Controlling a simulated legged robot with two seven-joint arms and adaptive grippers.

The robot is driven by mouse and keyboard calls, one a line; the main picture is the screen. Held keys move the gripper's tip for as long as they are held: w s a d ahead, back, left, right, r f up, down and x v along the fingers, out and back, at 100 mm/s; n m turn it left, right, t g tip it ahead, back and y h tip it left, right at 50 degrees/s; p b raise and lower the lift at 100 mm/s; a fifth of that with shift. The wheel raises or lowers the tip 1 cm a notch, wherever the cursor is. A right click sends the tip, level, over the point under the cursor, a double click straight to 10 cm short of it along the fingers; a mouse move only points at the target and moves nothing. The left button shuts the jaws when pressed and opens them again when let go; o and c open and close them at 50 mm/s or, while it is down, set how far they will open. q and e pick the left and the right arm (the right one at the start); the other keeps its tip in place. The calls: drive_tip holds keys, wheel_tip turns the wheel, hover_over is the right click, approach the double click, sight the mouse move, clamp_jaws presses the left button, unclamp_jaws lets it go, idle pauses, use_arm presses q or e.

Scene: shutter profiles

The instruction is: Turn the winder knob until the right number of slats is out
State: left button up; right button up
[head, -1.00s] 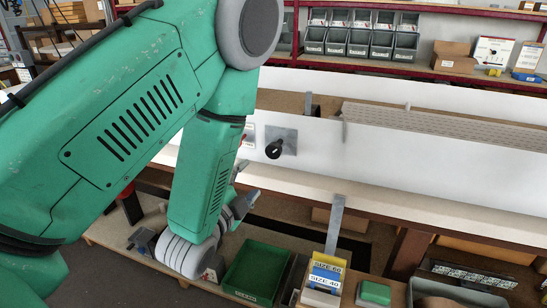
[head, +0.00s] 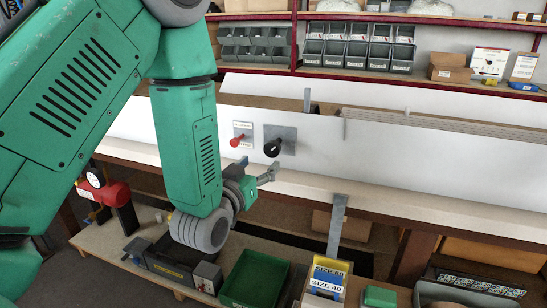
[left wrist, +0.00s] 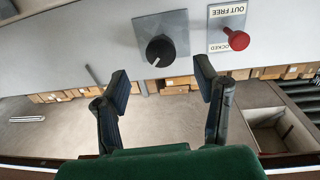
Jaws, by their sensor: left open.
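The black winder knob (head: 272,148) with a white mark sits on a grey plate on the white panel, and it also shows in the left wrist view (left wrist: 160,50). A red knob (head: 236,141) is beside it on a labelled plate (left wrist: 227,28); the readable words include "OUT FREE". My left gripper (head: 264,176) is below the black knob and apart from it. In the left wrist view its two fingers (left wrist: 162,82) are spread and empty, with the knob beyond the tips. Ribbed beige slats (head: 440,126) lie behind the panel's top edge at right. My right gripper is not in view.
A metal bracket (head: 337,222) stands at the bench edge, right of my left gripper. Grey bins (head: 360,45) line the back shelf.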

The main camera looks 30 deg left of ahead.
sight(270, 152)
use_arm(q)
drive_tip(key=w, duration=0.2)
drive_tip(key=w+a, duration=0.1)
drive_tip(key=w, duration=0.5)
drive_tip(key=shift+w+a, duration=0.25)
drive_tip(key=shift+a, duration=0.05)
drive_tip(key=c, duration=1.3)
